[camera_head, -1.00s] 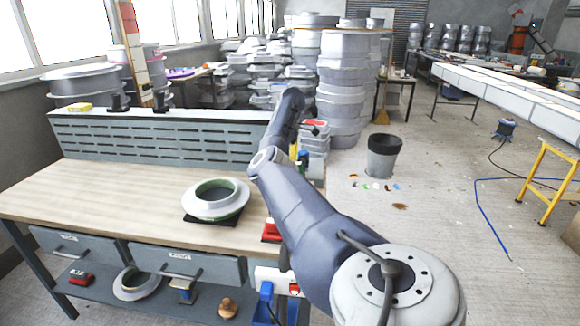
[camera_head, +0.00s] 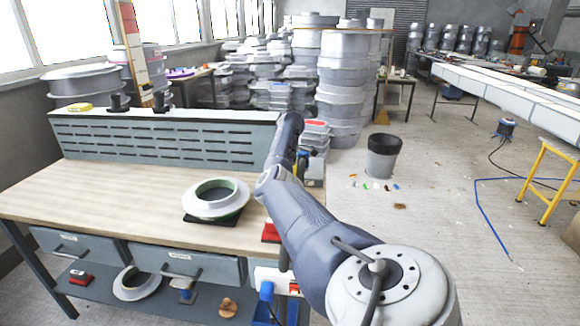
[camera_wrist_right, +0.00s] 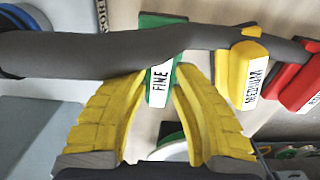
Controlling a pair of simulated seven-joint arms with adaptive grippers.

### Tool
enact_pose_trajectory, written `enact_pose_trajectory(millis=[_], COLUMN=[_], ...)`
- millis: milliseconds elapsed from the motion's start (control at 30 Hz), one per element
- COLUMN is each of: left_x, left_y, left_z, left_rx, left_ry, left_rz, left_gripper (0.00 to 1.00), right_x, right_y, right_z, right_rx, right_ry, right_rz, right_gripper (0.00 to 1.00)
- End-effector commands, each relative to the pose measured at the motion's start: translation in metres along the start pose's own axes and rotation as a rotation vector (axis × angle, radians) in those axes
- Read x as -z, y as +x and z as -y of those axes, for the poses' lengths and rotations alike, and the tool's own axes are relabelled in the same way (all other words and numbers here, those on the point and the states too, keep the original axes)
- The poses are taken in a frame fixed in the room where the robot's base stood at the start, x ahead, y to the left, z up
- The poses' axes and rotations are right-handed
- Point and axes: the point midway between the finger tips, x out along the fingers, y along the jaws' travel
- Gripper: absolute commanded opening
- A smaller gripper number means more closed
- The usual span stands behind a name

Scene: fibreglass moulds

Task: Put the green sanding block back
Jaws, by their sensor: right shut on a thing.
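The green sanding block (camera_wrist_right: 159,82), with a white label reading FINE, is between the yellow fingertips of my right gripper (camera_wrist_right: 160,90) in the right wrist view. The fingers are closed on its near end. A dark bar (camera_wrist_right: 80,54) crosses in front of the block, and green shows again above it. A yellow block (camera_wrist_right: 253,88) marked MEDIUM and a red block (camera_wrist_right: 300,88) are to its right along the bar. In the head view my right arm reaches over the bench's right end and its gripper is hidden. My left gripper is not in view.
The wooden workbench (camera_head: 110,200) holds a round mould (camera_head: 216,198) on a dark pad. A slotted grey back panel (camera_head: 160,140) stands behind it. A red item (camera_head: 270,232) is at the bench's right edge. A grey bin (camera_head: 383,155) stands on the floor to the right.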

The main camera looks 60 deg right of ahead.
Motion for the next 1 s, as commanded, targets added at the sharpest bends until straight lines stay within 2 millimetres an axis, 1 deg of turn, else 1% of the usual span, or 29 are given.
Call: enact_pose_trajectory(millis=[300, 333, 467, 500, 767, 867, 967, 1000], left_x=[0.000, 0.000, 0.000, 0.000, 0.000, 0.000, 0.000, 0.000], left_y=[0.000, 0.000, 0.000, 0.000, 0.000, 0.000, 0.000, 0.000], left_z=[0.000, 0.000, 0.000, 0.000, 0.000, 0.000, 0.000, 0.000], left_rx=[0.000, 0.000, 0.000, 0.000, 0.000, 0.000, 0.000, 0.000], left_ry=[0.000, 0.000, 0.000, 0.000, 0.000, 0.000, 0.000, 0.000], left_rz=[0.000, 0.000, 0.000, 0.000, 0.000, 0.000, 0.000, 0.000], left_gripper=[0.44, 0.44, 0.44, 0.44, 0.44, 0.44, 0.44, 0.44], right_x=[0.000, 0.000, 0.000, 0.000, 0.000, 0.000, 0.000, 0.001], right_y=[0.003, 0.003, 0.003, 0.003, 0.001, -0.005, -0.017, -0.024], right_z=[0.000, 0.000, 0.000, 0.000, 0.000, 0.000, -0.001, 0.000], right_rx=[0.001, 0.001, 0.001, 0.001, 0.000, -0.001, -0.001, -0.001], right_ry=[0.000, 0.000, 0.000, 0.000, 0.000, 0.001, 0.001, 0.001], right_rz=[0.000, 0.000, 0.000, 0.000, 0.000, -0.002, -0.002, -0.003], right_gripper=[0.00, 0.31, 0.46, 0.47, 0.47, 0.47, 0.47, 0.47])
